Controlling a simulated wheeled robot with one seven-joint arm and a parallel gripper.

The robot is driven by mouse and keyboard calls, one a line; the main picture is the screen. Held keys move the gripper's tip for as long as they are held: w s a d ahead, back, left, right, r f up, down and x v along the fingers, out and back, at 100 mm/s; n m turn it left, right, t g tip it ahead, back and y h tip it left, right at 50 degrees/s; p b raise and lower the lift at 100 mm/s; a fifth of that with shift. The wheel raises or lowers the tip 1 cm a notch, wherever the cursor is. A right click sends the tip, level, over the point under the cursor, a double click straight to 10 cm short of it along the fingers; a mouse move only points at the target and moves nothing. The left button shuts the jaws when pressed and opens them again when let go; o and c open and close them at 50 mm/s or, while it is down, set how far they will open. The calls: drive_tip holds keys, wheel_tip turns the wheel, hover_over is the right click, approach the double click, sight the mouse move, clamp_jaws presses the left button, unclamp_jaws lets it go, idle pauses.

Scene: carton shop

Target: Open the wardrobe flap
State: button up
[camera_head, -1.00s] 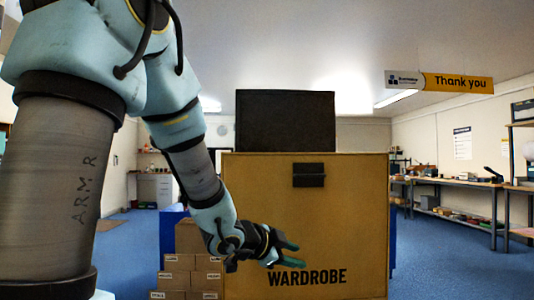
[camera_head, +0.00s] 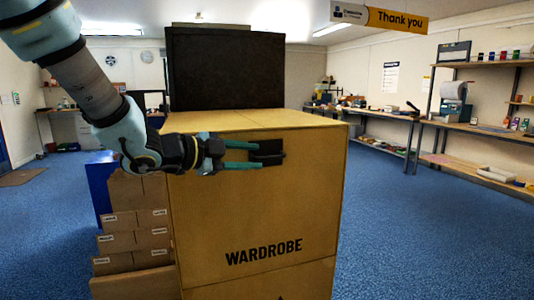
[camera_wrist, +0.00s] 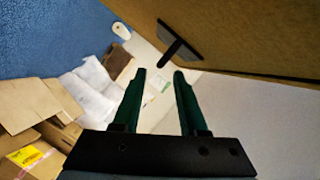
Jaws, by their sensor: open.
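The wardrobe carton (camera_head: 262,215) is a tall brown box marked WARDROBE and stands in the middle of the head view. A black handle (camera_head: 268,153) sits near the top of its front face; it also shows in the wrist view (camera_wrist: 178,42), sticking out from the cardboard. My gripper (camera_head: 242,155) is open, with its green fingers pointing right at the handle and close to it in the head view. In the wrist view the fingers (camera_wrist: 160,88) are apart with nothing between them, and the handle lies beyond their tips. The top of the carton looks closed.
A black panel (camera_head: 226,67) stands behind the carton top. Small stacked cartons (camera_head: 133,230) and a blue object (camera_head: 101,185) are at its left. Shelves and a workbench (camera_head: 450,130) line the right wall. Blue floor (camera_head: 420,240) is clear on the right.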

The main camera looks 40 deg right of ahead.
sight(267, 158)
drive_tip(key=p+x, duration=0.1)
drive_tip(key=x, duration=0.5)
drive_tip(key=shift+d, duration=0.15)
clamp_jaws()
idle(1.3)
